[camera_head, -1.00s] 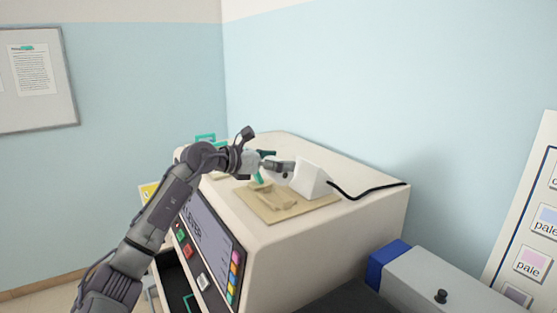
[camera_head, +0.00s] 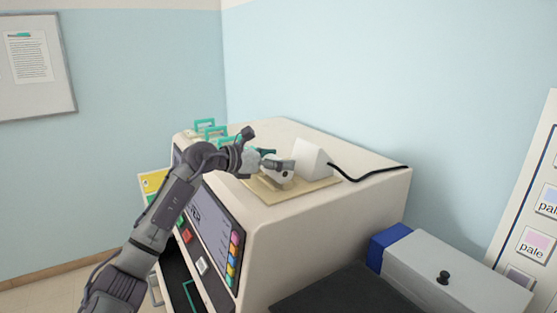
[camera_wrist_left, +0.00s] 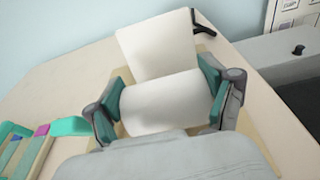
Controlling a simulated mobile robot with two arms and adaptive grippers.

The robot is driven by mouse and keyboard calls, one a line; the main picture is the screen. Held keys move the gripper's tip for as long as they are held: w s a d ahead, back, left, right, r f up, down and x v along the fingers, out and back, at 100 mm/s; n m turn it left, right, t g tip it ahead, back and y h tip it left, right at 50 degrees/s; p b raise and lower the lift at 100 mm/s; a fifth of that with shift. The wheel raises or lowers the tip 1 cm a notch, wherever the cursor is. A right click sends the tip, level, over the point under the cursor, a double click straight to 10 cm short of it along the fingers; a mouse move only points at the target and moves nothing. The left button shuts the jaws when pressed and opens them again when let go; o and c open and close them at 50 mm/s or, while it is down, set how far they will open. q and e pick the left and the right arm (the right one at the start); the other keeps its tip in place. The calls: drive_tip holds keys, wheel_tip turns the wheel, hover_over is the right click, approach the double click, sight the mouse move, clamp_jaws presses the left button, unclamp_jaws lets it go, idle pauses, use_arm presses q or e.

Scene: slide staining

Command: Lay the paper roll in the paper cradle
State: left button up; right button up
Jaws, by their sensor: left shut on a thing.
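My left gripper (camera_head: 274,167) is shut on the white paper roll (camera_head: 283,178), above the tan paper cradle (camera_head: 318,190) on top of the cream machine. In the left wrist view the roll (camera_wrist_left: 163,103) lies crosswise between the gripper's teal finger pads (camera_wrist_left: 162,92), held at its two ends. The cradle's base board shows around the roll, but the cradle's supports are hidden under roll and gripper. I cannot tell whether the roll touches them. My right gripper is not in view.
Teal-handled racks (camera_head: 210,130) stand at the machine top's far left. A grey box (camera_head: 450,280) with a blue end is at lower right.

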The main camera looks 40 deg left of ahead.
use_arm(q)
drive_tip(key=shift+f+b, duration=0.5)
drive_tip(key=shift+f, duration=0.05)
drive_tip(key=o, duration=1.1)
drive_tip(key=v, duration=1.2)
